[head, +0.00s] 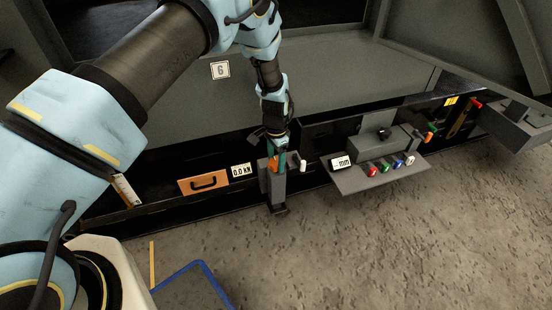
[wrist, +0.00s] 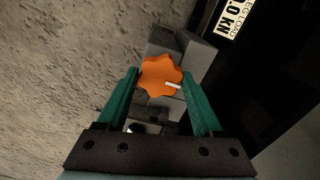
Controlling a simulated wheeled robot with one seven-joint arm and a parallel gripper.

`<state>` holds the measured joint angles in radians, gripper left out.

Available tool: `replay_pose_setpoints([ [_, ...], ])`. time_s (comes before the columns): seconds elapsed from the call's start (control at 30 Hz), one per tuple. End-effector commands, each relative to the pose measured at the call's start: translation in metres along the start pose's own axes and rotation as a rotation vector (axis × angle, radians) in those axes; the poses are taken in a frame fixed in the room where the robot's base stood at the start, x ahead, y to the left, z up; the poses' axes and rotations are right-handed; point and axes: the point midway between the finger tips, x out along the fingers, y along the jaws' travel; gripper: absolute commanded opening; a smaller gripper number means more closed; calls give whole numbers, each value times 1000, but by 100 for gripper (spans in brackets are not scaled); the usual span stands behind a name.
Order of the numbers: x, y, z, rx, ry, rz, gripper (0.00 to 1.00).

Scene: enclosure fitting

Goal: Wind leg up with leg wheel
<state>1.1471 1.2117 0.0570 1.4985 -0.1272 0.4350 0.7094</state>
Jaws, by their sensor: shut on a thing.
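The leg wheel (wrist: 160,76) is an orange lobed knob with a small white mark, seen in the wrist view on a grey block. My gripper (wrist: 162,92) has its two green fingers on either side of the wheel and is shut on it. In the head view my gripper (head: 275,150) reaches down to the orange wheel (head: 272,164), which it partly hides. The grey leg (head: 278,190) stands below the wheel, with a dark foot (head: 279,210) at the floor. I cannot tell whether the foot touches the floor. A load display (head: 242,170) reads 0.0 kN.
A shelf (head: 350,183) to the right carries a mm display (head: 342,162) and several coloured knobs (head: 385,167). An orange panel with a black handle (head: 203,182) is to the left. A white peg (head: 303,166) stands close beside the wheel. The rough floor (head: 400,240) in front is clear.

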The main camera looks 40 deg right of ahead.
Motion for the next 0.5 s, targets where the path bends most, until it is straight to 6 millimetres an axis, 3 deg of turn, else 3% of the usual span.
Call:
replay_pose_setpoints([
  [0.5,-1,0,-1,-488,1,-1,12],
])
